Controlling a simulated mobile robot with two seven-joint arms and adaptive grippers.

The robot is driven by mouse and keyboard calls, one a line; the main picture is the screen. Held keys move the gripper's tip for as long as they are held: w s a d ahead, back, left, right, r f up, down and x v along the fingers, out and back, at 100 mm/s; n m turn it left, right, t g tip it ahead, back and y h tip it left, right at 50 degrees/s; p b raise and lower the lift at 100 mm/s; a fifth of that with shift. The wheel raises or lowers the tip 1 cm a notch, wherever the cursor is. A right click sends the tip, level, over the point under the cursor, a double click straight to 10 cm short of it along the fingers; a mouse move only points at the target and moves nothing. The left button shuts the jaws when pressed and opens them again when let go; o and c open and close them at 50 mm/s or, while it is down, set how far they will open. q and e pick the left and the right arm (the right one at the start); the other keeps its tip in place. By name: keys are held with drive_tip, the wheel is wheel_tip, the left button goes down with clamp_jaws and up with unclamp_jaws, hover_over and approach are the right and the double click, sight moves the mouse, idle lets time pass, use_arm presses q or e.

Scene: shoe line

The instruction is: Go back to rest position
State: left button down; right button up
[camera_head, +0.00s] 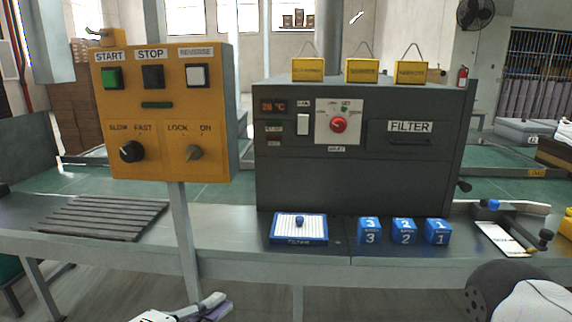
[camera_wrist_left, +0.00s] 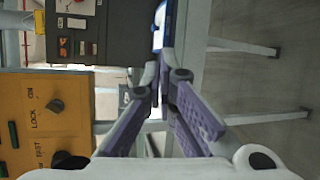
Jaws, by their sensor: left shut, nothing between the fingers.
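My left gripper (camera_head: 215,305) is at the bottom edge of the head view, in front of and below the table's front edge, apart from everything on it. In the left wrist view its purple-padded fingers (camera_wrist_left: 164,75) are together with nothing between them. My right gripper is not visible; only a dark and white part of my right arm shows at the lower right of the head view.
The orange control box (camera_head: 165,112) stands on a post left of the dark filter machine (camera_head: 360,175). A blue-framed tray (camera_head: 299,240) and blue numbered blocks (camera_head: 404,231) sit on the table (camera_head: 230,265). A white card (camera_head: 503,239) lies to the right.

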use_arm(q)
drive_tip(key=s+f+m+g+y, duration=0.2)
drive_tip(key=s+f+m+g, duration=0.6)
drive_tip(key=s+f, duration=1.05)
drive_tip(key=s+a+f+m+g+y, duration=0.2)
drive_tip(key=s+a+f+m+g, duration=0.1)
drive_tip(key=s, duration=0.6)
drive_tip(key=s+a+f+m+g+y, duration=0.3)
drive_tip(key=s+a+f+g, duration=0.1)
drive_tip(key=s+a, duration=0.3)
drive_tip(key=shift+s+a+g+p, duration=0.4)
drive_tip(key=shift+s+g, duration=0.1)
drive_tip(key=shift+s, duration=0.45)
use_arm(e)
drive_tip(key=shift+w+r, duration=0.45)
use_arm(q)
drive_tip(key=shift+f, duration=0.1)
